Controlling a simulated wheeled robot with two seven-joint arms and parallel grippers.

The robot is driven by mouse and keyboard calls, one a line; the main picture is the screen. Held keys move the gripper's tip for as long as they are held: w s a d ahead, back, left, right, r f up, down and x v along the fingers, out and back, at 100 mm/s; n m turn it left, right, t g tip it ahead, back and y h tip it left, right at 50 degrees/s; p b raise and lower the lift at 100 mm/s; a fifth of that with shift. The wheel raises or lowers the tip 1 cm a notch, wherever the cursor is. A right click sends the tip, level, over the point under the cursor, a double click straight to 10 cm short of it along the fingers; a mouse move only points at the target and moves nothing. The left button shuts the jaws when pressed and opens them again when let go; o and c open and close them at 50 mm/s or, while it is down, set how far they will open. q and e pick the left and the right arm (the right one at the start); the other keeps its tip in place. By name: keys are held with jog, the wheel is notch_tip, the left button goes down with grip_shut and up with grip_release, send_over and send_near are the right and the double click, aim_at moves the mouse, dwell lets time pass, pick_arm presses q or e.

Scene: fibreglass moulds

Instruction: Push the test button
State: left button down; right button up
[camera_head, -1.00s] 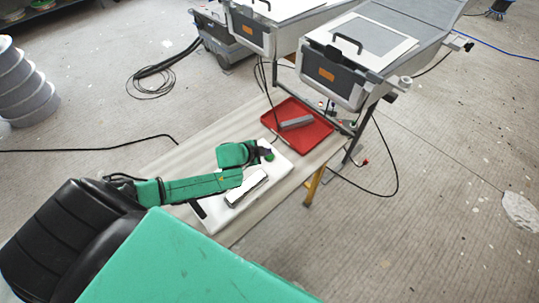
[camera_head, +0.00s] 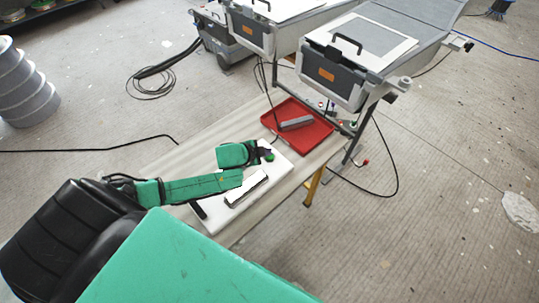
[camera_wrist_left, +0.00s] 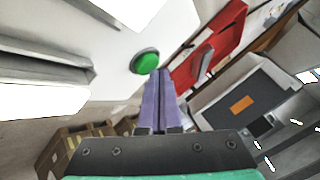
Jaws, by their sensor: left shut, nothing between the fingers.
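The green round test button (camera_wrist_left: 146,62) sits in a dark ring on a white panel (camera_wrist_left: 120,40) in the left wrist view. In the head view the button (camera_head: 269,157) is a small green spot near the far end of the white panel (camera_head: 215,212), beside my left gripper (camera_head: 264,153). The purple fingers of my left gripper (camera_wrist_left: 155,74) are shut and empty. In the wrist view their tips appear just below the button's edge; whether they touch it I cannot tell. My right gripper is not in view.
Large grey machines (camera_head: 335,78) stand behind. Cables lie on the floor.

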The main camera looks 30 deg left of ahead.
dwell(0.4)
pick_arm(q)
jog(key=shift+f, duration=0.45)
jog(key=shift+r+p, duration=0.3)
jog(key=shift+r, duration=0.2)
notch_tip(320, 180, up, 6)
jog(key=p, duration=0.6)
jog(key=shift+r, duration=0.1)
jog(key=shift+f, duration=0.2)
